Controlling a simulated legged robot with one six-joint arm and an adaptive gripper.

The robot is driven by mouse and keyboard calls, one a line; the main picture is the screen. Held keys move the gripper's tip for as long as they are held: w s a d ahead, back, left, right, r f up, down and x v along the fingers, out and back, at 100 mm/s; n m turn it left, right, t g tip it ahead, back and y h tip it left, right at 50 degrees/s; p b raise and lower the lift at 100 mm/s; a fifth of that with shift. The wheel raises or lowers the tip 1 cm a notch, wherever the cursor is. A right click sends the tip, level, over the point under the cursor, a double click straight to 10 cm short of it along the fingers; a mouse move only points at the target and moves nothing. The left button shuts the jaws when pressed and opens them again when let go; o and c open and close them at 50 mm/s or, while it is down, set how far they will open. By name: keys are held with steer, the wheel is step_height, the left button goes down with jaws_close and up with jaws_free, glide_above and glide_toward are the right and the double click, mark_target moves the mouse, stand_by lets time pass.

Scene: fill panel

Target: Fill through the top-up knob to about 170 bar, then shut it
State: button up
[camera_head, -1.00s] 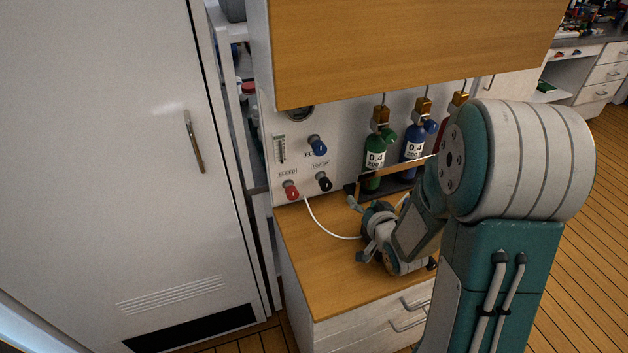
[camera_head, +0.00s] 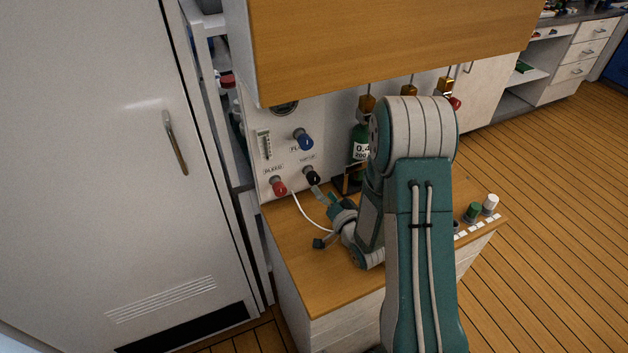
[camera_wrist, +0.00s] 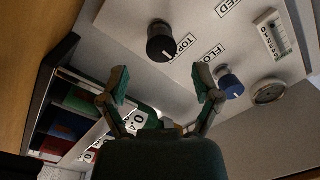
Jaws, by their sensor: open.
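The black top-up knob (camera_head: 311,176) is on the white panel (camera_head: 345,140), between the red bleed knob (camera_head: 278,187) and the green bottle (camera_head: 360,148). In the wrist view, the black knob (camera_wrist: 160,43) with a white pointer line sits beyond the fingertips, beside its label. My gripper (camera_wrist: 163,83) is open and empty, its fingers spread wide and apart from the knob. In the head view my gripper (camera_head: 322,199) is just below the knob. The round gauge (camera_head: 285,108) is partly covered by the overhead cabinet; it also shows in the wrist view (camera_wrist: 269,92), its reading too small to tell.
A blue flow knob (camera_head: 303,140) is above the black one, also right of my gripper in the wrist view (camera_wrist: 230,83). A flow tube (camera_head: 265,145) is at the panel's left. A white hose (camera_head: 308,216) curves over the wooden worktop (camera_head: 310,270). The wooden cabinet (camera_head: 390,45) overhangs.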

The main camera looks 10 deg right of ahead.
mark_target(315, 182)
steer(key=x, duration=0.5)
steer(key=shift+w+a, duration=0.15)
jaws_close()
